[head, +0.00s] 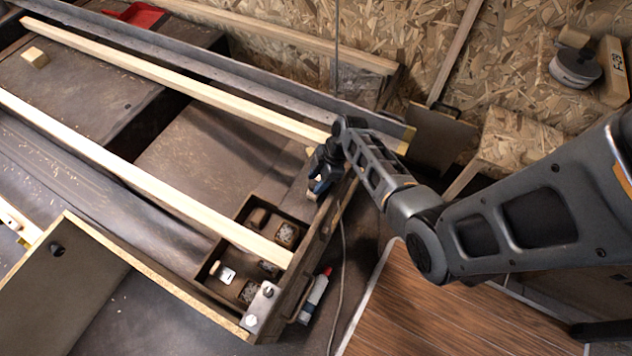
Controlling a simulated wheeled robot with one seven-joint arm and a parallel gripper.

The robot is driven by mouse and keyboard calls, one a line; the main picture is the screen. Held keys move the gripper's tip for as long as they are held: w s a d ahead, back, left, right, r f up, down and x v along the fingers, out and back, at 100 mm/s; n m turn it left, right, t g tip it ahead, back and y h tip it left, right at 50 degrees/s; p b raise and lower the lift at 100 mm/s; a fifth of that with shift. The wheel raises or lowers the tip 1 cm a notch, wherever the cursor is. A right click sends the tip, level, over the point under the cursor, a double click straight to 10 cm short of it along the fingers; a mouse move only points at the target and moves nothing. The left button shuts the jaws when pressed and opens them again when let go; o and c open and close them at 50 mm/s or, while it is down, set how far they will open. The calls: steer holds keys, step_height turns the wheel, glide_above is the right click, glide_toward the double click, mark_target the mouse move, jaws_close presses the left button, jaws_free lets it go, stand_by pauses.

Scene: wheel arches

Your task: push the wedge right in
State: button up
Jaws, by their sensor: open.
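My gripper (318,184) points down at the right end of the workbench, just beyond the end of the far wooden rail (190,82). It is open. A small pale wooden piece (312,196) shows at its fingertips and may be the wedge; most of it is hidden by the gripper. I cannot tell whether the fingers touch it or how deep it sits. Another small pale wooden block (35,57) lies apart at the far left.
A compartmented wooden box (203,287) with small parts sits under the near rail (150,185). A metal bracket (262,305) and a red-capped white tube (314,296) are at the front. A cable hangs beside the bench's right edge.

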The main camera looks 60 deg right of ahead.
steer(key=shift+w+a+f, duration=0.15)
steer(key=shift+w+f, duration=0.05)
steer(key=shift+f, duration=0.35)
jaws_close()
